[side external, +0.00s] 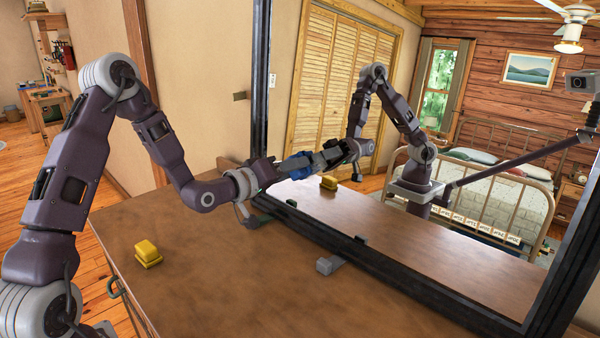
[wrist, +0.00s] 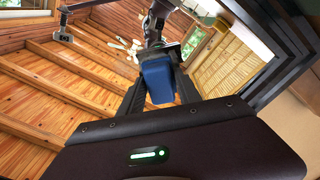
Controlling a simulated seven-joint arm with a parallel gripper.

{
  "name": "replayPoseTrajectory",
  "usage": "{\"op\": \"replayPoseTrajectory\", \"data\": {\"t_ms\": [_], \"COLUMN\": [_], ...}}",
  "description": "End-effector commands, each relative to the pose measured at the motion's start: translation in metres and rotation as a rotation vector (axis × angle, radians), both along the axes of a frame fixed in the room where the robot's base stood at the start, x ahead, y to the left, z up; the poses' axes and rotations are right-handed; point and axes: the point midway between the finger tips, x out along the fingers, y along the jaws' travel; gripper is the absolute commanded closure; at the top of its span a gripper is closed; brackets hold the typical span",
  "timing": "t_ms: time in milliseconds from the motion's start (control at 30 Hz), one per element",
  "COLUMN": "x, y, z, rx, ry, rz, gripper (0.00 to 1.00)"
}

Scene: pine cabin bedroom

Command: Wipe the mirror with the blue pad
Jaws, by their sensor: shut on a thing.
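The mirror (side external: 425,250) stands upright in a black frame (side external: 420,293) on the brown tabletop. It reflects my arm, the table and the room. My gripper (side external: 281,167) is in front of the glass at the left part of the mirror, shut on the blue pad (side external: 297,163). In the wrist view the blue pad (wrist: 157,80) sits between the two dark fingers, its face toward the glass. The pad and its reflection look very close or touching; I cannot tell whether it presses on the glass. The mirror's frame (wrist: 278,50) crosses the upper right of the wrist view.
A yellow block-like object (side external: 148,252) lies on the tabletop (side external: 220,290) at the left, and its reflection shows in the mirror. A grey foot (side external: 328,266) juts from the frame's base onto the table. The front of the tabletop is clear.

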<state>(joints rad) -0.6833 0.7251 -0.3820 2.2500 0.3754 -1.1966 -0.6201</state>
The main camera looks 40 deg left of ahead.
Motion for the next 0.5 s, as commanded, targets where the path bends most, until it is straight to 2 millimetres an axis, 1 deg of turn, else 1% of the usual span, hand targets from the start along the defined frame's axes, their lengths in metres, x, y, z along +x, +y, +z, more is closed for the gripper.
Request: {"op": "replayPoseTrajectory", "data": {"t_ms": [67, 333, 500], "x": [0.0, 0.0, 0.0], "y": [0.003, 0.031, 0.037], "z": [0.0, 0.0, 0.001], "rx": [0.0, 0.0, 0.0], "ry": [-0.001, -0.001, 0.001], "rz": [0.001, -0.002, -0.005], "gripper": [0.92, 0.92, 0.92]}}
